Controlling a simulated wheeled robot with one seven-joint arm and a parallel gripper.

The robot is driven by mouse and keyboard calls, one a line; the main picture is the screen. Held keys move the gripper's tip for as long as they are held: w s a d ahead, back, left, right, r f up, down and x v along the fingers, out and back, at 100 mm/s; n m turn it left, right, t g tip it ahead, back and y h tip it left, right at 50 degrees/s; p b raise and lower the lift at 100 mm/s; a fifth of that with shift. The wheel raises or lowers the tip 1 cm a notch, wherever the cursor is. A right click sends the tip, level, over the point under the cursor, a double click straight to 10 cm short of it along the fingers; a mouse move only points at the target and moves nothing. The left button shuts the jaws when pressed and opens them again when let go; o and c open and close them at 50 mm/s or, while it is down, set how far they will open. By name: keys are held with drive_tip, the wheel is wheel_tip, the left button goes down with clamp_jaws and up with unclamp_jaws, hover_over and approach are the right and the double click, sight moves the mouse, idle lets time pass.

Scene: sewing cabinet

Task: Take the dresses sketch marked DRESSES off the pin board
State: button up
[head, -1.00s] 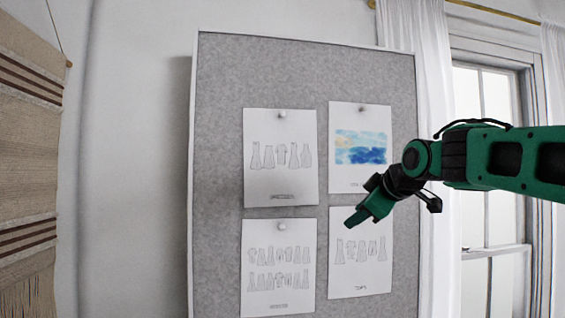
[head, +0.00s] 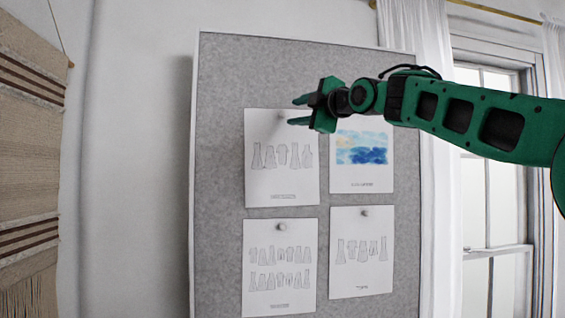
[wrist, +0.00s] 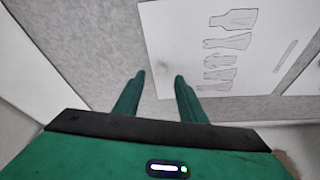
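Four sheets hang on the grey pin board (head: 225,80), and their small captions are too blurred to tell surely which reads DRESSES. The upper left sheet (head: 275,185) shows one row of garment outlines and has a pin near its top. The lower left sheet (head: 279,300) has two rows of outlines; the lower right sheet (head: 362,280) has one row. My gripper (head: 297,110) is open and empty, in front of the upper left sheet's top edge. In the wrist view, a garment sheet (wrist: 265,70) lies beyond my open fingers (wrist: 159,78); no pin shows there.
The upper right sheet (head: 362,178) carries a blue and yellow painting, its top hidden behind my gripper. A woven hanging (head: 28,150) is on the left wall. A white curtain (head: 432,210) and a window (head: 490,215) are right of the board.

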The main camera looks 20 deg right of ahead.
sight(284, 114)
drive_tip(key=x, duration=0.5)
drive_tip(key=shift+a, duration=0.25)
clamp_jaws()
